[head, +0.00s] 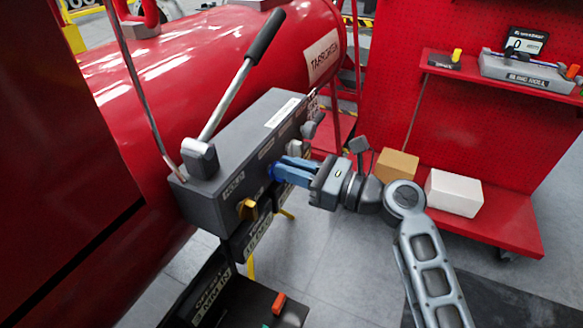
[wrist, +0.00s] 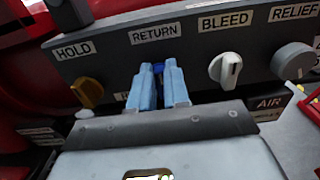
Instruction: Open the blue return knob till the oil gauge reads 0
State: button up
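The dark grey valve box (head: 235,145) has a row of knobs along its face. The blue return knob (wrist: 158,69) is under the RETURN label in the wrist view, and a bit of its blue shows at the fingertips in the head view (head: 272,171). My gripper (head: 286,170) has its pale blue fingers at the knob, one on each side. In the wrist view the fingers (wrist: 159,84) look closed against the knob's narrow handle and hide most of it. I cannot make out an oil gauge in either view.
The yellow hold knob (wrist: 88,92) is left of my fingers; the white bleed knob (wrist: 226,69) and grey relief knob (wrist: 293,61) are right. A lever (head: 240,80) rises from the box. A red shelf unit holds a small display (head: 525,42) and boxes (head: 453,192).

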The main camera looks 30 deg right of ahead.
grip_shut()
jog(key=shift+n, duration=0.3)
jog(key=n+b, duration=0.2)
jog(key=n, duration=0.2)
jog(key=a+f+n+b, duration=0.1)
jog(key=n+b, duration=0.1)
jog(key=n, duration=0.2)
jog(key=s+n+b, duration=0.1)
jog(key=n+b, duration=0.1)
jog(key=n, duration=0.2)
jog(key=shift+a+f+n, duration=0.25)
jog(key=shift+f+n, duration=0.05)
jog(key=shift+n, duration=0.1)
jog(key=shift+f+n+b, duration=0.15)
jog(key=shift+n+b, duration=1.3)
jog(key=shift+n, duration=0.45)
